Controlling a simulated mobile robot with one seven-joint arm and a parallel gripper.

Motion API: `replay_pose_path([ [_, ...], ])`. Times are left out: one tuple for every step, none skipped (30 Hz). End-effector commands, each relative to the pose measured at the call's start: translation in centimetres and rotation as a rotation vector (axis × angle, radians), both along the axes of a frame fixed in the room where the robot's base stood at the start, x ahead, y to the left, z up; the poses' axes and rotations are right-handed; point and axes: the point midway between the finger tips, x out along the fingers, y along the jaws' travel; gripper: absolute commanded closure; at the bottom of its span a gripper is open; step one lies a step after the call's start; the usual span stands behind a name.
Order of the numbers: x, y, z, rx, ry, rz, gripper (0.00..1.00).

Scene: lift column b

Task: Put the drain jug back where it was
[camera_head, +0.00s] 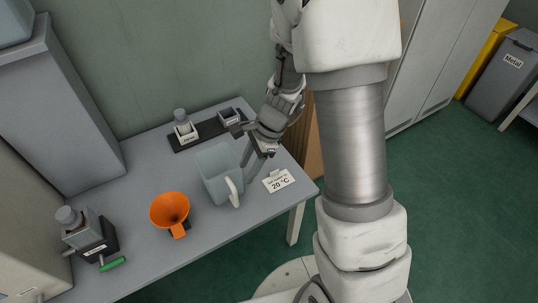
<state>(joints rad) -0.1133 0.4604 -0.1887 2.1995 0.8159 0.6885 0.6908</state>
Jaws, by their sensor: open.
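The drain jug (217,174) is a pale, translucent jug with a white handle. It stands upright on the grey table (130,180), in the middle of its right half. My gripper (256,152) is just to the right of the jug, low over the table, with its fingers apart. Whether a finger touches the jug wall I cannot tell. The inside of the jug is too faint to make out.
An orange funnel (170,211) stands left of the jug. A dark tray (206,134) with small labelled holders lies behind it. A "20 °C" card (278,181) is at the right. A device with a green handle (112,264) is at the front left.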

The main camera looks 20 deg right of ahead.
Motion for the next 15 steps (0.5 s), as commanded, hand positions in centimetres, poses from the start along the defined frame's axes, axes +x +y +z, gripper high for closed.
replay_pose_path([
  [-0.1, 0.1, 1.6, 0.001, -0.039, 0.046, 0.51],
  [-0.2, 0.1, 2.6, -0.001, -0.062, 0.08, 0.51],
  [-0.5, 0.1, 3.9, -0.004, -0.097, 0.133, 0.51],
  [-0.7, 0.1, 5.0, -0.009, -0.126, 0.175, 0.51],
  [-1.0, 0.0, 6.1, -0.014, -0.156, 0.217, 0.51],
  [-1.5, 0.0, 7.4, -0.024, -0.191, 0.273, 0.51],
  [-1.8, -0.1, 8.4, -0.033, -0.219, 0.317, 0.51],
  [-2.2, -0.2, 9.4, -0.043, -0.247, 0.36, 0.51],
  [-2.8, -0.4, 10.6, -0.058, -0.282, 0.416, 0.51],
  [-3.2, -0.5, 11.5, -0.071, -0.308, 0.459, 0.51],
  [-3.6, -0.6, 12.3, -0.085, -0.335, 0.502, 0.51],
  [-4.3, -0.8, 13.4, -0.104, -0.368, 0.556, 0.51],
  [-4.7, -1.0, 14.2, -0.122, -0.393, 0.596, 0.51],
  [-5.2, -1.2, 15.0, -0.141, -0.418, 0.638, 0.51],
  [-5.9, -1.5, 15.9, -0.166, -0.447, 0.693, 0.51],
])
